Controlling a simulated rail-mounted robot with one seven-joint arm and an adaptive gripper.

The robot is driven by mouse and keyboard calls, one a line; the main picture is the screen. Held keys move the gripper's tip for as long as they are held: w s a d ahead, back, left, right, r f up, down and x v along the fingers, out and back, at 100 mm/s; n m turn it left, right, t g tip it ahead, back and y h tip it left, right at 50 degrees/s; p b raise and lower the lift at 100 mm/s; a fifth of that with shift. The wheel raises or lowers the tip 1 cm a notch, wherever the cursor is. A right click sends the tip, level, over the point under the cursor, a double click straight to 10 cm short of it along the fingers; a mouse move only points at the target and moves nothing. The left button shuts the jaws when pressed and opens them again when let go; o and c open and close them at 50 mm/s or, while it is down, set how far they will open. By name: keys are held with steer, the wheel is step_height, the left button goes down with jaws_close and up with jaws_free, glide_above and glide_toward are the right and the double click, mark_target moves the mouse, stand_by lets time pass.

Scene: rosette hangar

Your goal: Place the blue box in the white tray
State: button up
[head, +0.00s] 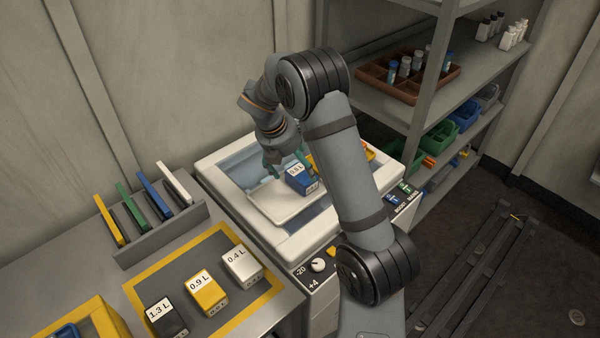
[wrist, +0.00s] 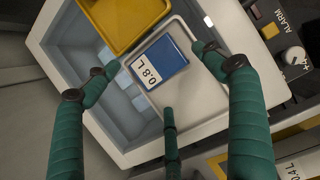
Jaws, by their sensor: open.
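The blue box (head: 300,182), with a white label reading 0.8 L, sits in the white tray (head: 268,207) inside the open white unit. In the wrist view the blue box (wrist: 163,57) lies toward the tray end beside a yellow tray, with the bare white tray (wrist: 200,98) floor around it. My gripper (head: 284,164) is over the box in the head view. In the wrist view its green fingers (wrist: 157,68) are spread around the box, with visible gaps at the sides. Whether the box touches the tray floor all over is hard to tell.
A yellow tray (wrist: 112,22) adjoins the white one. The unit's raised rim (head: 225,190) surrounds both. Black (head: 166,318), yellow (head: 206,293) and white (head: 241,264) boxes stand on the bench at left. Shelving (head: 400,105) rises behind my arm.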

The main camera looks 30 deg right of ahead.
steer(key=v, duration=0.6)
